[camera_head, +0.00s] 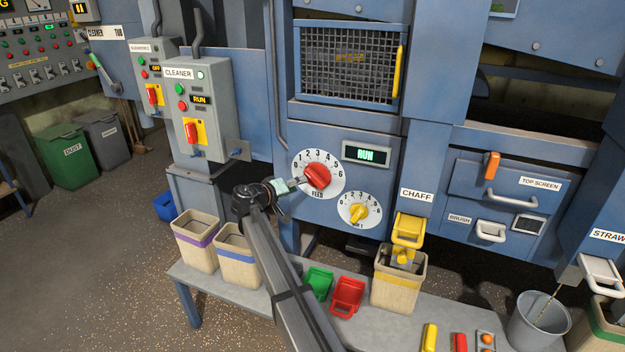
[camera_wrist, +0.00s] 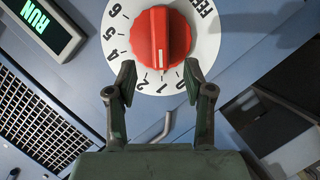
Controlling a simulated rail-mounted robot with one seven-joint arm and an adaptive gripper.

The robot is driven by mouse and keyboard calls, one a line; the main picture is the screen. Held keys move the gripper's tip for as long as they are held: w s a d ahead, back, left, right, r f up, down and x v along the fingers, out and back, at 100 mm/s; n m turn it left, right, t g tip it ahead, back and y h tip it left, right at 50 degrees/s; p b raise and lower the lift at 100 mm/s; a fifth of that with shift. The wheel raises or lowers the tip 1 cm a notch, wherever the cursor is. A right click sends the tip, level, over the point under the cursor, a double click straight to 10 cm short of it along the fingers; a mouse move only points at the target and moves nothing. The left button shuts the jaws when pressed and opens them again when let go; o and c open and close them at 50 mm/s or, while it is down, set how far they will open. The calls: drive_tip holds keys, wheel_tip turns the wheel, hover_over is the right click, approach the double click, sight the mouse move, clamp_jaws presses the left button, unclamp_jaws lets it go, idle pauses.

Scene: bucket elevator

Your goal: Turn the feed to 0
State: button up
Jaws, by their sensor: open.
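The feed dial (camera_head: 336,165) is a white disc with numbers around its rim, on the blue machine's front panel. Its red knob (camera_head: 317,177) has a raised grip bar. In the wrist view the knob (camera_wrist: 160,35) is at top centre, and a pale mark on its bar points down, near the 1. The 0 shows just right of the 1 there. My gripper (camera_head: 285,187) is at the dial's left edge in the head view. In the wrist view my gripper (camera_wrist: 158,78) is open, fingertips apart below the knob. Nothing is between them, and they look clear of the knob.
A smaller dial with a yellow knob (camera_head: 358,213) is below right of the feed dial. A display reading RUN (camera_head: 367,155) is above it. The cleaner box (camera_head: 207,120) projects on the left. A bench (camera_head: 240,297) with bins stands below my arm.

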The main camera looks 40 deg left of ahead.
sight(313, 180)
drive_tip(key=p+x, duration=0.1)
drive_tip(key=x, duration=0.8)
drive_tip(key=shift+w, duration=0.15)
clamp_jaws()
drive_tip(key=shift+f, duration=0.1)
